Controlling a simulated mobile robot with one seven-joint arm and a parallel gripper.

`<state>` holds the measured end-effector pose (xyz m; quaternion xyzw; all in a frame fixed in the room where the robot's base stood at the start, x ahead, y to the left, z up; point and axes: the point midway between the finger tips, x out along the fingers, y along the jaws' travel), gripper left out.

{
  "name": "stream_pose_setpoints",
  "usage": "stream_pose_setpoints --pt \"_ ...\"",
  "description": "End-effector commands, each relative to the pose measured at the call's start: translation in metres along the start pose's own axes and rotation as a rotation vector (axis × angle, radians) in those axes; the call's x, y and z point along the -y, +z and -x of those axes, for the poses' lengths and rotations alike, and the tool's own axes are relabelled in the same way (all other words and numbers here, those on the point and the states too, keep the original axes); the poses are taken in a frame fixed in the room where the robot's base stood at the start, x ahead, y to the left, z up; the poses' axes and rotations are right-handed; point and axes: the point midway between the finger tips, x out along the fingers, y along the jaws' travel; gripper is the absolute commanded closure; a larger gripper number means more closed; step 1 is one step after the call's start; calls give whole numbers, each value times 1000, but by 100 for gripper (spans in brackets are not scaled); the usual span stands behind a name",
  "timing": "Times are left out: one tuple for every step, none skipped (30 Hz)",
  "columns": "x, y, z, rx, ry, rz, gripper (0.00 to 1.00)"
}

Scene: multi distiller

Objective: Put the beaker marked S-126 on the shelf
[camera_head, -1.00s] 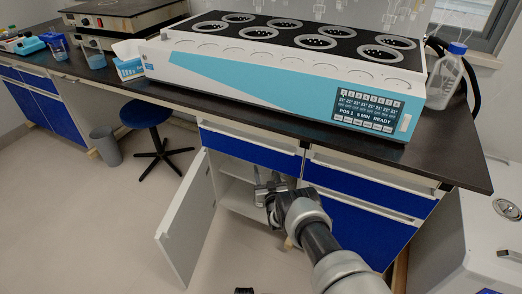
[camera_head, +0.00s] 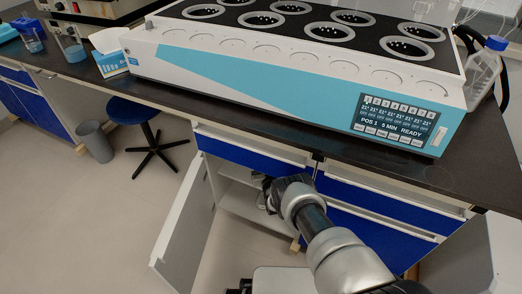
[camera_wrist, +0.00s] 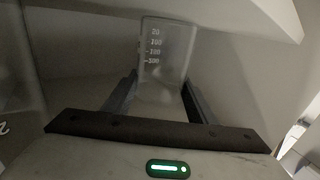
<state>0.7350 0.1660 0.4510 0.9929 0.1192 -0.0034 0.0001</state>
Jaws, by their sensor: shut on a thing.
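A clear glass beaker (camera_wrist: 165,52) with white graduation marks stands out in the wrist view, between the fingers of my gripper (camera_wrist: 160,88). The gripper is shut on it. No S-126 marking can be read on the side that shows. In the head view my gripper is inside the open lower cabinet (camera_head: 200,212), mostly hidden behind my own wrist, and the beaker cannot be made out. A pale shelf (camera_head: 240,188) shows inside the cabinet. Whether the beaker touches the shelf cannot be told.
The open cabinet door (camera_head: 182,235) swings out left of my arm. The dark worktop (camera_head: 290,140) overhangs above, bearing a large white-and-blue distiller (camera_head: 240,65). A blue stool (camera_head: 135,112) and grey bin (camera_head: 95,142) stand left. A partly seen glass thing (camera_wrist: 10,100) is at the wrist view's left edge.

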Motion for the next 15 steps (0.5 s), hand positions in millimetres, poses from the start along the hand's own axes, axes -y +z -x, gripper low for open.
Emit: stream_pose_setpoints --pt "1 2 3 -4 -1 0 76" --pt "1 3 4 -5 -1 0 76" --pt "1 3 4 -6 -1 0 76" --pt "1 2 4 -6 -1 0 76" --pt "1 2 3 -6 -1 0 76" --pt "1 2 3 -6 -1 0 76" --pt "1 2 3 -6 -1 0 76" --pt "0 2 3 -6 -1 0 76" --pt "0 3 3 -5 -1 0 76" --pt "0 4 3 -5 -1 0 76" --pt "0 5 3 -5 -1 0 76" --pt "0 6 3 -5 -1 0 47" --pt "0 5 3 -5 -1 0 42" --pt "0 5 3 -5 -1 0 36" --pt "0 5 3 -5 -1 0 30"
